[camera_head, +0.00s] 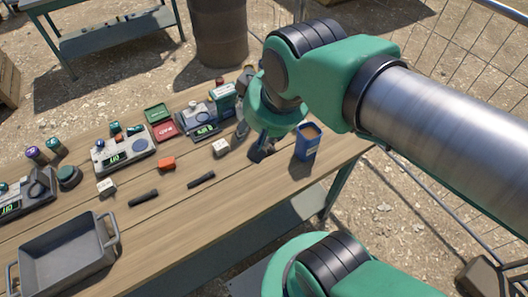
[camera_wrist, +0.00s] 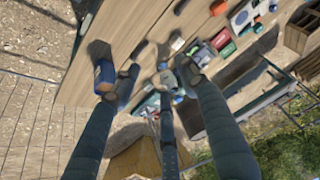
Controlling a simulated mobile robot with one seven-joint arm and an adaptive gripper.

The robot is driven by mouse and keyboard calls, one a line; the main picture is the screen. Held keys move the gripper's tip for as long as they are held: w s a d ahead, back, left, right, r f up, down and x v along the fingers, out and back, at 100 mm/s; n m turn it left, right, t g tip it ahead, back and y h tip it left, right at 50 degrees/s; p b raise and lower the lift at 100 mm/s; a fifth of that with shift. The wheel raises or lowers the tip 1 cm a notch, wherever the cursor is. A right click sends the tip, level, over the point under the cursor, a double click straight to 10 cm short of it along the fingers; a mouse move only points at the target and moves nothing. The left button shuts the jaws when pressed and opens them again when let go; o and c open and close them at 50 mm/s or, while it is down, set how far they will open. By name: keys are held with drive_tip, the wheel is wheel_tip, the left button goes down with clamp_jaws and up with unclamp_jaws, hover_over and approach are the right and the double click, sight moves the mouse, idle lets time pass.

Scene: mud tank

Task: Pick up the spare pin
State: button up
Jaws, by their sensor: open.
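Two short dark rods lie on the wooden table, a left rod (camera_head: 143,197) and a right rod (camera_head: 201,180); I cannot tell which, if either, is the spare pin. My gripper (camera_head: 262,150) is over the right end of the table, right of both rods and just left of a blue container (camera_head: 307,146). In the wrist view, my gripper's fingers (camera_wrist: 155,82) are spread, with nothing clearly held between them. The blue container (camera_wrist: 103,76) is beside the left finger there. The wrist view is blurred, and the fingers hide part of the table.
A grey tray (camera_head: 62,255) stands at the table's front left. A white block (camera_head: 221,147), an orange block (camera_head: 167,163) and another white block (camera_head: 106,187) lie around the rods. Devices with green displays (camera_head: 115,158) line the back. Bare wood (camera_head: 180,215) shows in front of the rods.

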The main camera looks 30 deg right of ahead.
drive_tip(key=w+d+f+m+g+p, duration=0.2)
drive_tip(key=w+d+f+m+p, duration=0.1)
drive_tip(key=w+d+f+m, duration=0.2)
drive_tip(key=w+d+f+m+g+p, duration=0.3)
drive_tip(key=w+d+f+m, duration=0.3)
drive_tip(key=w+f+m, duration=0.3)
wheel_tip(320, 180, down, 4)
drive_tip(key=m, duration=0.3)
drive_tip(key=shift+d+f+m+p, duration=0.25)
drive_tip(key=shift+m+p, duration=0.05)
drive_tip(key=shift+p, duration=0.1)
drive_tip(key=shift+f+b, duration=0.95)
drive_tip(key=shift+f, duration=3.35)
drive_tip(key=shift+w+a+f+b, duration=0.15)
drive_tip(key=shift+f+b, duration=0.7)
drive_tip(key=shift+f, duration=1.75)
